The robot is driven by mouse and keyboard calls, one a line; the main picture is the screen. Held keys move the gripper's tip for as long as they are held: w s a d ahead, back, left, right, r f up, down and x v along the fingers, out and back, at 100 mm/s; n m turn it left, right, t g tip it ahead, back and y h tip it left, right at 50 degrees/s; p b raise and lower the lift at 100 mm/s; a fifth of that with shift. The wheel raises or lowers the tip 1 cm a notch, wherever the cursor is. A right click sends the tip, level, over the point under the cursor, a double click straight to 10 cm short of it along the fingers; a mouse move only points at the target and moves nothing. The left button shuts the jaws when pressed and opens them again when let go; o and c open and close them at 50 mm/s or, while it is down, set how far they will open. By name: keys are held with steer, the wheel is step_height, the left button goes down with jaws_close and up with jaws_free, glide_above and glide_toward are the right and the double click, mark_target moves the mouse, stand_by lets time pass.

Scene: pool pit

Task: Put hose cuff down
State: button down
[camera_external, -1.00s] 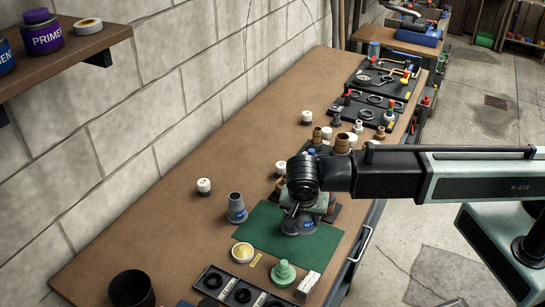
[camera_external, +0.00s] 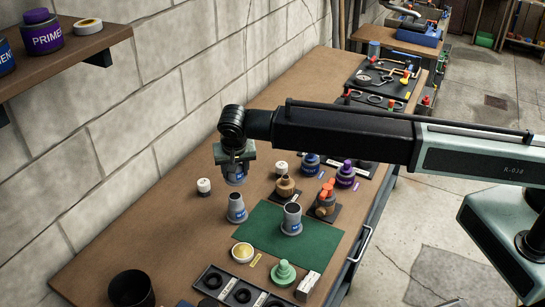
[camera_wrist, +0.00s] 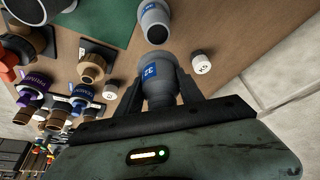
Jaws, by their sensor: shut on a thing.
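My gripper (camera_external: 237,157) is shut on a grey hose cuff (camera_external: 236,176) with a blue label, held raised above the bench near the wall. In the wrist view the held hose cuff (camera_wrist: 163,82) sits between the two fingers of my gripper (camera_wrist: 168,98), its label reading 32. A second grey cuff (camera_external: 237,208) stands upright on the bare bench left of the green mat (camera_external: 265,245); it also shows at the top of the wrist view (camera_wrist: 155,22). A third grey cuff (camera_external: 291,219) stands upright on the mat. Bench contact under the held cuff is not seen.
A white cap (camera_external: 204,187) stands left of my gripper. Brown, blue and purple fittings and an orange-handled valve (camera_external: 325,200) stand to the right. A green fitting (camera_external: 284,273) and black ring tray (camera_external: 235,290) are in front. Bare bench (camera_external: 165,235) lies at left.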

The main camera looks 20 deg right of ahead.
steer(key=w+d+f+m+b, duration=0.15)
steer(key=w+d, duration=0.25)
steer(key=w, duration=1)
steer(key=shift+n, duration=0.25)
steer(key=f+b, duration=1)
steer(key=shift+s+a+f, duration=0.1)
steer(key=shift+a+f, duration=0.15)
steer(key=shift+f, duration=0.15)
steer(key=shift+r, duration=0.2)
steer(key=shift+f, duration=0.1)
steer(key=c, duration=0.7)
jaws_free()
steer(key=shift+c, duration=0.2)
